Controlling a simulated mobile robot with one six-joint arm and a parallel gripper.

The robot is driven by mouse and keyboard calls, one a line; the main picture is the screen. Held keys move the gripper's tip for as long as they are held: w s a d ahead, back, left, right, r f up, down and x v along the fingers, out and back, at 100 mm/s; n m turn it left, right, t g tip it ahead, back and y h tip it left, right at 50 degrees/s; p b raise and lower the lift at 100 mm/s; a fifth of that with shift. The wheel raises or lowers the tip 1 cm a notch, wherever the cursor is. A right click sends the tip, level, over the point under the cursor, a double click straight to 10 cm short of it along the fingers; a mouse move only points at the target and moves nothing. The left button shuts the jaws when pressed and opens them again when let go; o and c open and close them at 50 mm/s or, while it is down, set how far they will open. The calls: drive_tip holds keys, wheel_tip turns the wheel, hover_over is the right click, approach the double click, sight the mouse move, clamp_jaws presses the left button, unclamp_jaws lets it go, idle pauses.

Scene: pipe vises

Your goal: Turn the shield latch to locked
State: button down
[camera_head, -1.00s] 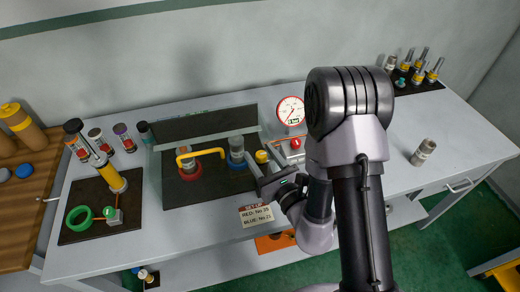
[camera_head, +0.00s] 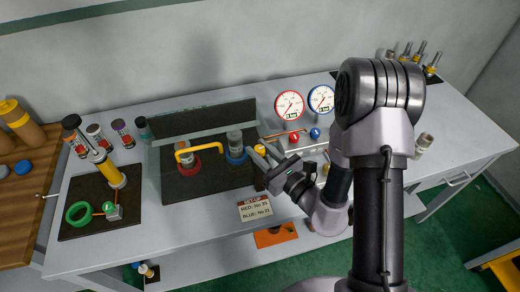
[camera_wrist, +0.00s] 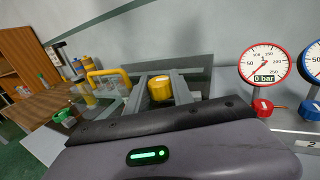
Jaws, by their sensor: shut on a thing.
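The shield latch appears to be a yellow knob (camera_wrist: 160,90) at the right end of the vise station. In the wrist view it sits between my two fingers, which touch it at its sides. My gripper (camera_head: 266,156) is shut on it in the head view, where the fingers largely hide the knob. The clear shield (camera_head: 205,150) stands over the vises, with a yellow bent handle (camera_head: 199,151) in front. I cannot read any locked or unlocked mark on the latch.
A red-ringed vise (camera_head: 190,167) and a blue-ringed vise (camera_head: 236,157) hold pipes. Two gauges (camera_head: 289,105) with red and blue valves stand right of my gripper. A set-up card (camera_head: 254,208) lies at the front edge. A dark mat (camera_head: 75,225) with tools is at left.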

drive_tip(key=n+g+y, duration=0.4)
drive_tip(key=g, duration=0.1)
drive_tip(key=shift+w, duration=0.1)
drive_tip(key=n+g+y+b, duration=0.1)
drive_tip(key=n+g, duration=0.1)
drive_tip(key=g, duration=0.1)
drive_tip(key=n+g+y+b, duration=0.1)
drive_tip(key=n+g, duration=0.2)
drive_tip(key=g, duration=0.1)
drive_tip(key=shift+f, duration=0.15)
drive_tip(key=n+g+b, duration=0.1)
drive_tip(key=n+g, duration=0.2)
drive_tip(key=g, duration=0.2)
drive_tip(key=shift+g, duration=0.3)
drive_tip(key=shift+r+n+g+h, duration=0.2)
drive_tip(key=shift+n+g+h, duration=0.6)
drive_tip(key=shift+n+g, duration=1.15)
drive_tip(key=shift+g+p, duration=0.3)
drive_tip(key=shift+g, duration=0.35)
drive_tip(key=c, duration=1.1)
unclamp_jaws()
drive_tip(key=shift+a, duration=0.15)
drive_tip(key=shift+d, duration=0.2)
